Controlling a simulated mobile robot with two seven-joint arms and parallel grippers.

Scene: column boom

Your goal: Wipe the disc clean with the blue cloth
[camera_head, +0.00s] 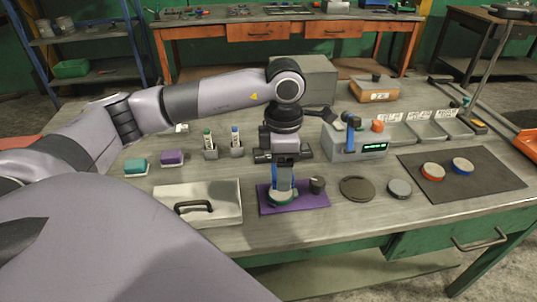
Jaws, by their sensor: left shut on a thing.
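My left gripper (283,186) points down over the purple mat (318,198) and is shut on a blue cloth (283,177), which shows only as a small patch at the fingers. Directly below is a pale disc with a green rim (280,197), lying on the mat. The gripper hides part of it. The cloth looks very close to the disc's top, but I cannot tell whether it touches. Any marks on the disc are too small to make out. My right gripper is not in view.
A small dark cylinder (317,184) stands on the mat, right of the disc. A silver lid with a black handle (200,203) lies left. A grey device with a green display (356,143) stands behind right. Red-rimmed (433,171) and blue-rimmed (462,165) discs lie on a dark mat (480,184).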

